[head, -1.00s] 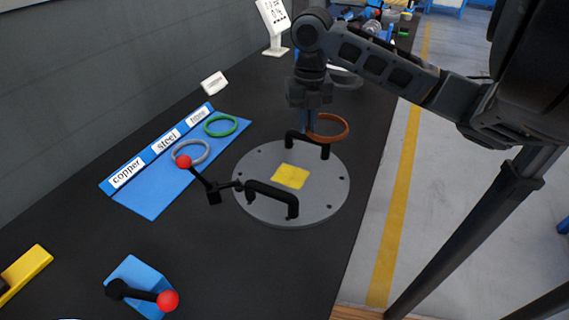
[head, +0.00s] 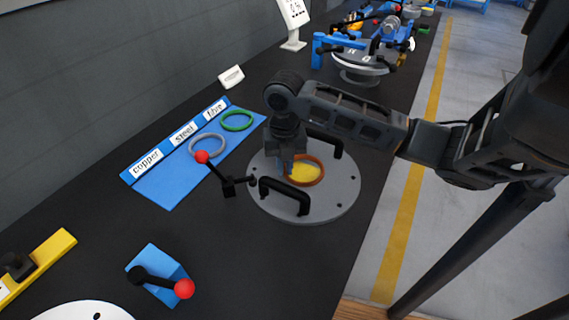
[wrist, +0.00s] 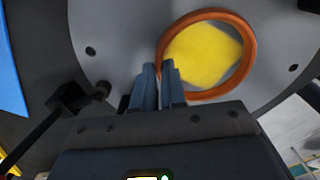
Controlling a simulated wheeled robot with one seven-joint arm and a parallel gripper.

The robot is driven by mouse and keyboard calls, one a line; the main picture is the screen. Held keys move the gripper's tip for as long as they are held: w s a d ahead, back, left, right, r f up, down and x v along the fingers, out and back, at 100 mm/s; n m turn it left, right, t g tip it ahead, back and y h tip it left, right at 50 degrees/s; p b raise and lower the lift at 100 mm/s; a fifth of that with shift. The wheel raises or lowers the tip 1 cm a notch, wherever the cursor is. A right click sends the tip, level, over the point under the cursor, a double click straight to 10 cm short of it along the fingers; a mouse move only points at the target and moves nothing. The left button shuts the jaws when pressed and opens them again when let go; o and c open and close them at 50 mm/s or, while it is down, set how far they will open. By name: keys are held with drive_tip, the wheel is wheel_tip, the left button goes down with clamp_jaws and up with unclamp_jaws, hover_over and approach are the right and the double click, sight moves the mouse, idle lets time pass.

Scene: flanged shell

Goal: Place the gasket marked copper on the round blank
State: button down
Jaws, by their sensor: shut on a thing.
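The copper-coloured ring gasket (head: 318,170) is over the grey round blank (head: 340,197), around the yellow square (head: 303,172) at its middle. My gripper (head: 287,168) is shut on the ring's left rim. In the wrist view the fingers (wrist: 164,84) pinch the rim of the orange-brown gasket (wrist: 251,50), and the yellow patch (wrist: 205,55) shows through it. I cannot tell whether the ring touches the blank or hangs just above it. The blue board has labels copper (head: 146,163), steel and fibre; the copper place is bare.
A grey ring (head: 207,146) and a green ring (head: 237,120) lie on the blue board (head: 165,188). Two black handles (head: 285,194) stand up from the blank. A red-knobbed lever (head: 203,157) is close on its left. Another red-knobbed lever (head: 184,288) is at the front.

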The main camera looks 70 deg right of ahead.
drive_tip(key=shift+f, duration=0.1)
drive_tip(key=shift+f, duration=0.15)
drive_tip(key=c, duration=1.2)
unclamp_jaws()
wheel_tip(320, 180, up, 12)
drive_tip(key=shift+r+b, duration=0.2)
drive_tip(key=shift+b, duration=0.35)
